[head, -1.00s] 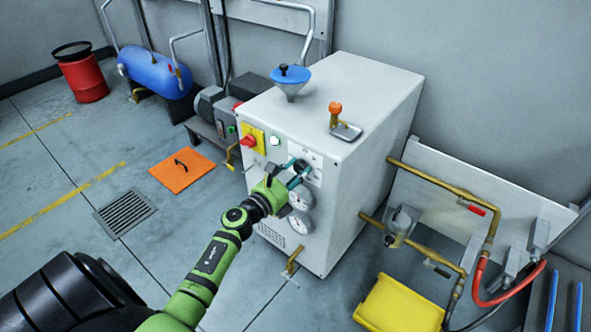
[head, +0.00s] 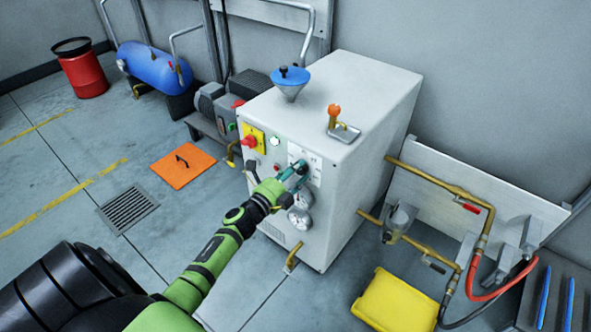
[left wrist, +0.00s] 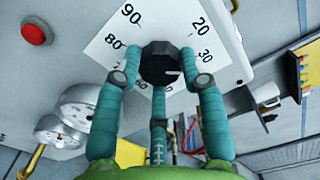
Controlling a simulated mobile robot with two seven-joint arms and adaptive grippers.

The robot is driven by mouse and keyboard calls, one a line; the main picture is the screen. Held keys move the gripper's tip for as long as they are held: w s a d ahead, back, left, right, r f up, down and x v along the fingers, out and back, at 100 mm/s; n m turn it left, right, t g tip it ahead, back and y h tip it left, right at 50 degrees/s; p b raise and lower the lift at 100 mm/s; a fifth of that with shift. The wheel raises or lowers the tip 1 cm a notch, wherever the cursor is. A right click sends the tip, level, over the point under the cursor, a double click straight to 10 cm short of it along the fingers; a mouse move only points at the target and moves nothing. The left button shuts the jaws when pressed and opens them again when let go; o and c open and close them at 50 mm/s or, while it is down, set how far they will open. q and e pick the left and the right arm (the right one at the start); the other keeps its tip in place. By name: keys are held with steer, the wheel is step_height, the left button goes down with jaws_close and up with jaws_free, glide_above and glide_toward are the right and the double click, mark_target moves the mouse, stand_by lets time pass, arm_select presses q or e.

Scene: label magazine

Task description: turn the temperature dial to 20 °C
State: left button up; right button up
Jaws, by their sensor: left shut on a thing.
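The temperature dial (head: 303,166) is a black knob on a white number plate (left wrist: 104,48) on the front of the white cabinet. The numbers 90, 80, 20 and 30 are readable; others are hidden by the fingers. My left gripper (head: 291,173) has three teal fingers and is shut on the dial; the fingers also surround it in the left wrist view (left wrist: 160,78). My right gripper is not in view.
The white cabinet (head: 345,105) carries a red-and-yellow switch (head: 252,140), a green lamp (head: 275,141) and gauges (head: 299,219) close to my gripper. A blue funnel (head: 291,76) and an orange-handled valve (head: 334,115) sit on top. Brass pipes (head: 435,185) are at the right.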

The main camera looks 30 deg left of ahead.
arm_select(q)
steer(key=n, duration=0.2)
steer(key=n+p, duration=0.1)
steer(key=n, duration=0.1)
steer(key=shift+s+d+f+p, duration=0.1)
steer(key=shift+d+f+p, duration=0.05)
steer(key=shift+d+p, duration=0.2)
steer(key=shift+n+p, duration=0.4)
steer(key=shift+n, duration=1.4)
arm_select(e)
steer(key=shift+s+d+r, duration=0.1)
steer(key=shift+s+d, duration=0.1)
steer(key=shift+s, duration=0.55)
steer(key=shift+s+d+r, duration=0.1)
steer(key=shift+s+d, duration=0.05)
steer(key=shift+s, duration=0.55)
arm_select(q)
steer(key=shift+r, duration=0.2)
steer(key=o, duration=1.1)
steer(key=shift+o, duration=0.2)
steer(key=shift+r, duration=0.1)
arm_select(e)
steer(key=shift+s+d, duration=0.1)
arm_select(q)
steer(key=shift+a, duration=0.1)
